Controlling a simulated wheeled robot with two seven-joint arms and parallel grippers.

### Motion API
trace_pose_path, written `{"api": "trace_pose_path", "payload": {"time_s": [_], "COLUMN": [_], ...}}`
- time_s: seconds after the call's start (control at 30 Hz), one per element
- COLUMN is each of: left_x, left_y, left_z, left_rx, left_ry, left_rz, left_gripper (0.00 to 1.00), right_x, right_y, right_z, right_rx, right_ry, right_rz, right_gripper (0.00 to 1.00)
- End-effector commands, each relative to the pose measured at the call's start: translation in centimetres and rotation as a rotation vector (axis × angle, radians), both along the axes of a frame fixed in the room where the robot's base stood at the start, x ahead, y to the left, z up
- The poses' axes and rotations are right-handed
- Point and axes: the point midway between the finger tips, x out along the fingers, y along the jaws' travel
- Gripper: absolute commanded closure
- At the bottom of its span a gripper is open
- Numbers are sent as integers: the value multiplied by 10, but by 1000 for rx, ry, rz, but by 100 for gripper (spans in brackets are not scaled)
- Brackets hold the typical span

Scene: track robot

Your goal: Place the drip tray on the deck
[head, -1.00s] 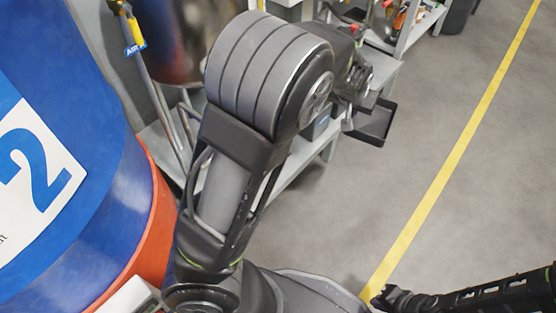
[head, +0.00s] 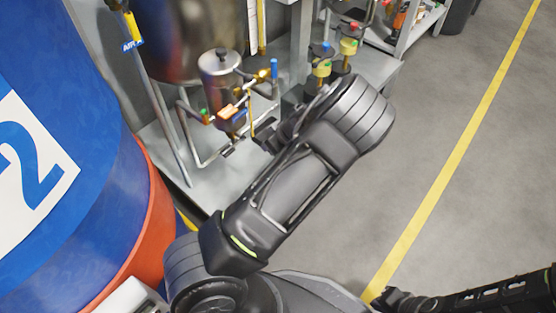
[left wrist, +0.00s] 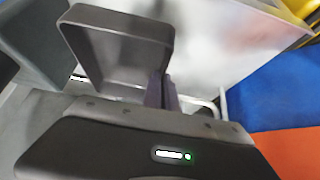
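The drip tray (left wrist: 118,58) is a shallow dark box in the left wrist view, tilted in the picture. The fingers of my left gripper (left wrist: 165,92) are shut on its wall. In the head view my left arm reaches over the light grey deck (head: 172,160), which carries pipes and valves. There my wrist hides most of the tray, and I cannot make out its outline. I cannot tell the gap between tray and deck. My right gripper (head: 392,298) is low at the right over the floor; its fingers are too dark to judge.
A metal filter cylinder (head: 220,75) with pipes and coloured valves stands on the deck, close to my left wrist. A large blue and orange drum (head: 105,170) fills the left. A shelf (head: 418,25) stands at the back. The floor at the right is clear.

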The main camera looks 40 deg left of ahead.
Motion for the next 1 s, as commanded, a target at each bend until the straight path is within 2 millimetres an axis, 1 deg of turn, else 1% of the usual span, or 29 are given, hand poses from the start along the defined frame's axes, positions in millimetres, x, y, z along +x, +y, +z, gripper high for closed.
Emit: {"api": "trace_pose_path", "payload": {"time_s": [0.13, 0.23, 0.4, 0.53, 0.87, 0.97, 1.0], "left_x": [0, 0, 0, 1, 1, 1, 1], "left_y": [0, 0, 0, 0, -1, 0, 0], "left_z": [0, -6, -34, -49, -51, -60, -66], "left_rx": [0, 0, 0, 0, -1, 0, 0], "left_ry": [-1, -1, 2, -1, -1, 0, 0], "left_rz": [-2, -3, -3, -3, -3, -4, -4], "left_gripper": [100, 100, 100, 100, 100, 100, 100], "right_x": [0, 0, 2, 3, 4, 4, 4], "right_y": [0, 0, 0, 1, 1, 1, 1], "right_z": [0, -4, -17, -23, -22, -28, -31], "right_rx": [0, 0, -1, -1, -2, -2, -2], "right_ry": [0, 0, -5, -8, -10, -11, -12], "right_rz": [0, 0, -3, -4, -5, -5, -5], "right_gripper": [100, 100, 100, 100, 100, 100, 100]}}
